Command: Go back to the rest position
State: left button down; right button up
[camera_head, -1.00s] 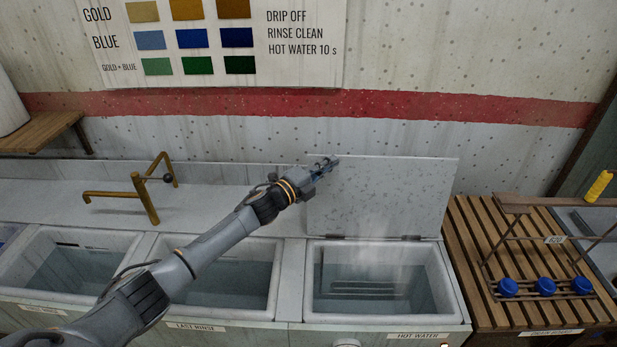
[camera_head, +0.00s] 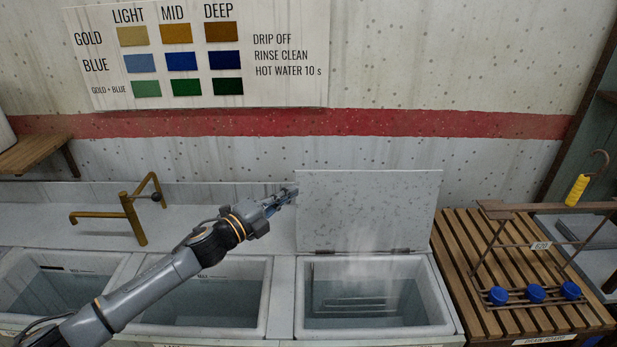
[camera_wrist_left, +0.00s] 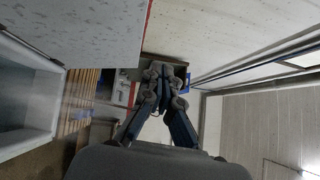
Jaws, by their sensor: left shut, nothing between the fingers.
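My left gripper (camera_head: 283,198) is shut and empty. In the head view it is raised above the back ledge of the sinks, at the left edge of the open hot water lid (camera_head: 368,212). In the left wrist view its fingers (camera_wrist_left: 165,82) come together, with nothing between them. My left arm reaches in from the lower left across the middle basin. My right gripper is not in view.
The hot water basin (camera_head: 448,320) stands open and steaming. A brass tap (camera_head: 134,222) rises behind the basins at left. A colour chart (camera_head: 290,60) hangs behind.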

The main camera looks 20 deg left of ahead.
pick_arm(q)
jog(key=s+d+f+n+g+y, duration=0.2)
jog(key=s+f+n+y, duration=0.2)
jog(key=s+f+n, duration=0.35)
jog(key=s+d+f+n+g+y, duration=0.2)
jog(key=s+f+n+g+y, duration=0.15)
jog(key=s+f+n, duration=0.4)
jog(key=s+f+n+g, duration=0.3)
jog(key=s+n+g, duration=0.1)
jog(key=s, duration=0.8)
jog(key=s+f+n+g, duration=0.3)
jog(key=s+g, duration=0.1)
jog(key=s, duration=0.8)
notch_tip(320, 180, down, 26)
jog(key=r+g, duration=0.1)
jog(key=s+a+f+g+y, duration=0.1)
jog(key=s+a+f, duration=0.1)
jog(key=s+f, duration=1.6)
jog(key=shift+a+f+b, duration=0.15)
jog(key=shift+a+b, duration=0.2)
